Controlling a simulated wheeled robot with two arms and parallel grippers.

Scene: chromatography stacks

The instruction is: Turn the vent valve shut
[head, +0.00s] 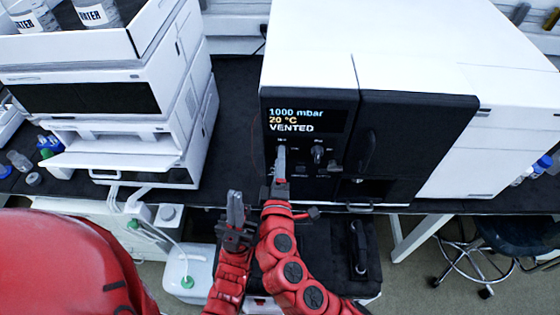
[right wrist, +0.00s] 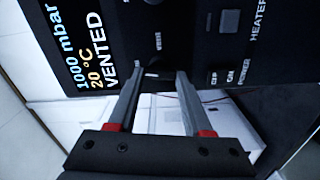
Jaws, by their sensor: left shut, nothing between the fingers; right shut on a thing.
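The black-fronted oven's display (head: 295,119) reads 1000 mbar, 20 °C, VENTED. My right gripper (head: 280,152) is at the lower left of the panel, its fingers reaching the front. In the right wrist view its fingertips close around the small dark vent valve knob (right wrist: 157,66) under the display. The fingers hide most of the knob, and its exact angle is hard to read. My left gripper (head: 235,203) is shut and empty, lower down and left of the right one, apart from the oven.
Another knob (head: 318,153) sits right of the right gripper, with a power switch below. The dark oven door (head: 415,130) has a handle beside the panel. A white instrument stack (head: 110,145) stands left on the black bench. A black case (head: 330,255) lies below.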

